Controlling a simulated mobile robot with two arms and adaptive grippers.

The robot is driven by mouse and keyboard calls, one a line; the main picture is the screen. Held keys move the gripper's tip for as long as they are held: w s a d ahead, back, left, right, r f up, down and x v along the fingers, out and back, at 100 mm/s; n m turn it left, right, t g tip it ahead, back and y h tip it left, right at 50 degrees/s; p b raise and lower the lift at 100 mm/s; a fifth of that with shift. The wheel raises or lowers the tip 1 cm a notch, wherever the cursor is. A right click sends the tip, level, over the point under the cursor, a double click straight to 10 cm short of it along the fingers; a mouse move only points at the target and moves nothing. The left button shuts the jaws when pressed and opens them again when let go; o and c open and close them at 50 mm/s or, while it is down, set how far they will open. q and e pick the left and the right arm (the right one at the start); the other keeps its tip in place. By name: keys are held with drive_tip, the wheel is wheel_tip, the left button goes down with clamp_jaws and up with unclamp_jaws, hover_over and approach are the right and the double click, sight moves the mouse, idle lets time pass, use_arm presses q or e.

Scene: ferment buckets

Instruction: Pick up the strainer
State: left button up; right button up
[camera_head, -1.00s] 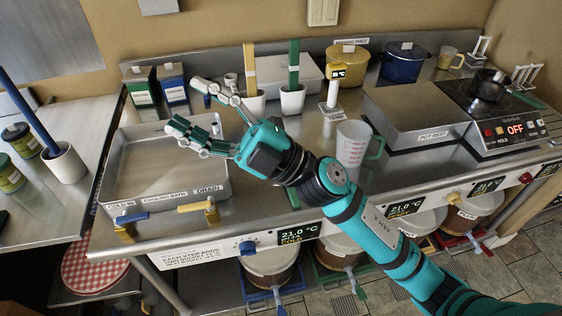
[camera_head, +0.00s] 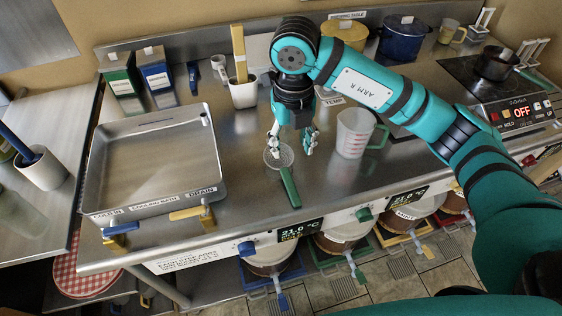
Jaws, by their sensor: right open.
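The strainer lies on the steel counter in front of the measuring jug. It has a round pale mesh bowl (camera_head: 271,161) and a green handle (camera_head: 290,188) that points toward the counter's front edge. My right gripper (camera_head: 292,146) points down just above and behind the strainer, with its fingers spread apart. One finger overlaps the bowl in the picture, and the other is to the right of it. I cannot tell whether a finger touches the strainer. Nothing is held. My left gripper is out of view.
A clear measuring jug (camera_head: 354,135) with a green handle stands close to the right of my gripper. A steel cooling basin (camera_head: 157,128) is on the left. A white cup (camera_head: 243,94) stands behind. Coloured taps and displays line the front edge. The counter left of the strainer is bare.

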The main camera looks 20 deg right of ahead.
drive_tip(key=p, duration=0.2)
hover_over(289, 181)
wheel_tip(289, 181, down, 7)
drive_tip(key=shift+s+d+f, duration=0.1)
drive_tip(key=shift+s+f, duration=0.05)
drive_tip(key=shift+f, duration=0.5)
wheel_tip(289, 181, down, 4)
drive_tip(key=shift+r+p, duration=0.15)
drive_tip(key=shift+p, duration=0.7)
drive_tip(key=shift+f, duration=0.45)
clamp_jaws()
